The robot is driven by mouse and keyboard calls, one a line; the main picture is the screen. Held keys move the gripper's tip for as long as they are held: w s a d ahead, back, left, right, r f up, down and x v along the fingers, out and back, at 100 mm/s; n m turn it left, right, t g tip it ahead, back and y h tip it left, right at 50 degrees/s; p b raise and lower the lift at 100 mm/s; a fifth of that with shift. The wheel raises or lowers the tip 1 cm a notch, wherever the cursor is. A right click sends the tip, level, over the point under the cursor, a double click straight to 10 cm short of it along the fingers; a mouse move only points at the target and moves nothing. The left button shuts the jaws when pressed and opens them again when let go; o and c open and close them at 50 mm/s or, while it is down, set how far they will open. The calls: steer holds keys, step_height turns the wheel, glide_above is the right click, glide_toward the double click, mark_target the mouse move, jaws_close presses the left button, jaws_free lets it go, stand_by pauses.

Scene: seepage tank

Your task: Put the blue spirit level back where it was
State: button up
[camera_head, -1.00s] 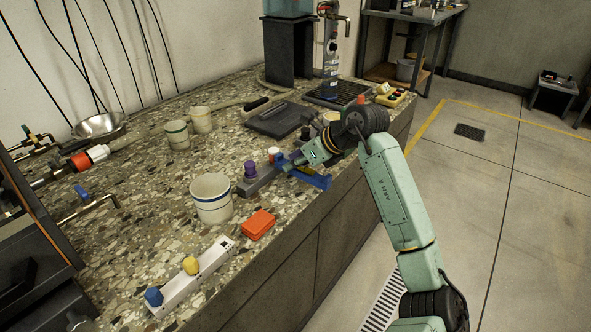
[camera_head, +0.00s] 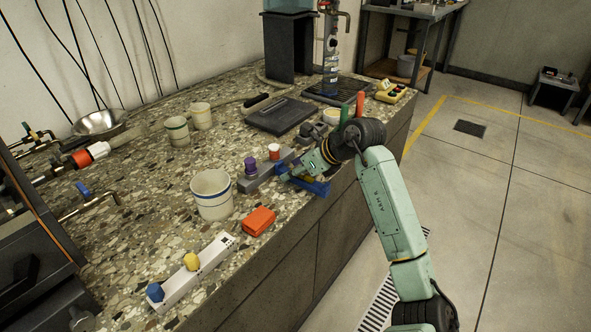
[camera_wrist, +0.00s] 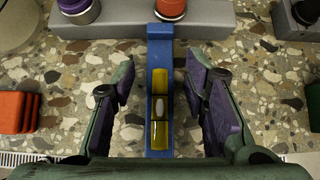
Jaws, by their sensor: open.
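The blue spirit level (camera_wrist: 160,58) with its yellow vial lies on the speckled counter in the wrist view. It runs away from me, and its far end meets or overlaps the grey bar with knobs (camera_wrist: 225,22). My gripper (camera_wrist: 160,80) is open, with one finger on each side of the level and a visible gap on both sides. In the head view the level (camera_head: 318,188) lies near the counter's front edge, partly hidden by my gripper (camera_head: 292,174).
Beside the level stand the knobbed grey bar (camera_head: 250,184), an orange-red box (camera_head: 259,221) and a white cup with a blue band (camera_head: 212,197). A white bar with yellow and blue knobs (camera_head: 205,270) lies at the near edge. A dark flat case (camera_head: 281,116) lies behind.

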steer(key=shift+r+p, duration=0.3)
steer(key=b+v, duration=0.2)
steer(key=v, duration=0.9)
steer(key=shift+s+d+r, duration=0.15)
steer(key=shift+s+d, duration=0.1)
steer(key=shift+d, duration=0.1)
